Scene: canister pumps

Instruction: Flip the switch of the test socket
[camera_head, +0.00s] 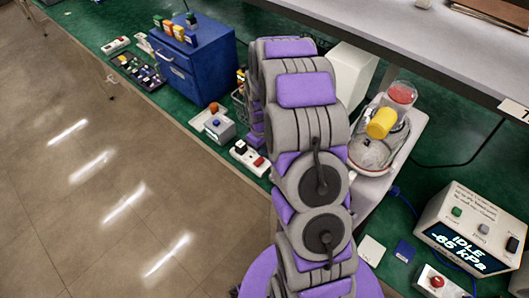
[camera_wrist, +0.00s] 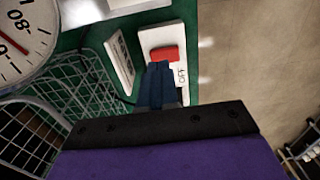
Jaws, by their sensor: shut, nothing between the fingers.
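The test socket appears to be the white block (camera_head: 250,158) with a red switch (camera_head: 259,161) and a dark part, at the front edge of the green bench, just left of my arm. In the wrist view the white block (camera_wrist: 181,37) shows at the upper middle, with its red switch (camera_wrist: 165,54) and the word OFF printed beside it. My gripper (camera_wrist: 159,66) is shut and empty, its dark blue fingertips at the switch's lower edge in the picture. I cannot tell whether they touch it. In the head view my gripper is hidden behind my arm.
A wire basket (camera_wrist: 50,120) and a round gauge (camera_wrist: 24,38) lie left in the wrist view, with a small lettered plate (camera_wrist: 120,66) beside the block. A blue drawer cabinet (camera_head: 195,62), a grey button box (camera_head: 220,128) and a controller reading IDLE -65 kPa (camera_head: 473,228) stand on the bench.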

